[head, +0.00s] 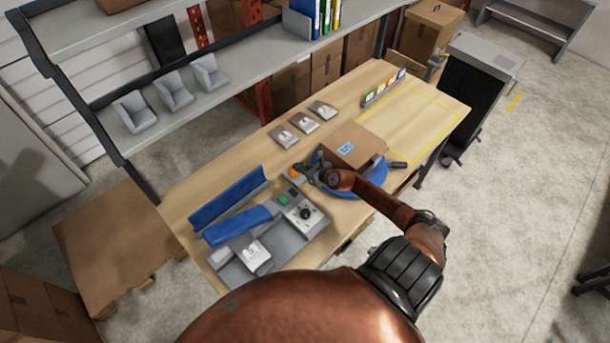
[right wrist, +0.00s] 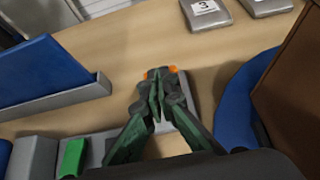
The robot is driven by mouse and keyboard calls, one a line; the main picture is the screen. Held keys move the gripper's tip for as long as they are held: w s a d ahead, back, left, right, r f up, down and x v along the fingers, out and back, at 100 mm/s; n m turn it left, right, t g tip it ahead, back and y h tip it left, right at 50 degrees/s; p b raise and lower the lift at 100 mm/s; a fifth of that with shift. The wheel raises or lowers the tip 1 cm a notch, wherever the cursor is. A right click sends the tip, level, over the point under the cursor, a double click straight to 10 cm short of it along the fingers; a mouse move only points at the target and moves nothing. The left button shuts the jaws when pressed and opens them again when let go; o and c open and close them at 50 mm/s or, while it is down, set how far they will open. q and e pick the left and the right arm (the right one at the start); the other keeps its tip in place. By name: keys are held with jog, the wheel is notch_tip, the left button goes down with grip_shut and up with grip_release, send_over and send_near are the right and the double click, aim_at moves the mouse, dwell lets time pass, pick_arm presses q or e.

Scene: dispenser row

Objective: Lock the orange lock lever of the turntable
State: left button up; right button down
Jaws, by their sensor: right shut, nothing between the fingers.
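The blue round turntable (head: 374,180) stands on the wooden table with a cardboard box (head: 354,145) on it. The orange lock lever (head: 295,173) shows as a small orange patch at the turntable's left side. My right gripper (head: 300,168) is right beside it, shut and empty. In the right wrist view the shut fingers (right wrist: 158,82) cover most of the lever, and only bits of orange (right wrist: 172,69) show around the tips. I cannot tell whether the fingers touch it. The turntable's blue edge (right wrist: 235,100) is to the right of the fingers. My left gripper is not in view.
A grey console (head: 305,214) with a knob and a green button (head: 283,199) stands left of the turntable, near a blue-faced holder (head: 228,198). Several numbered grey plates (head: 304,122) lie behind. A yellow-outlined area (head: 425,115) at the right is clear.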

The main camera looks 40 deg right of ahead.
jog(key=shift+w+r, duration=0.1)
jog(key=shift+w, duration=0.3)
jog(key=shift+r+p, duration=0.85)
jog(key=shift+p, duration=0.05)
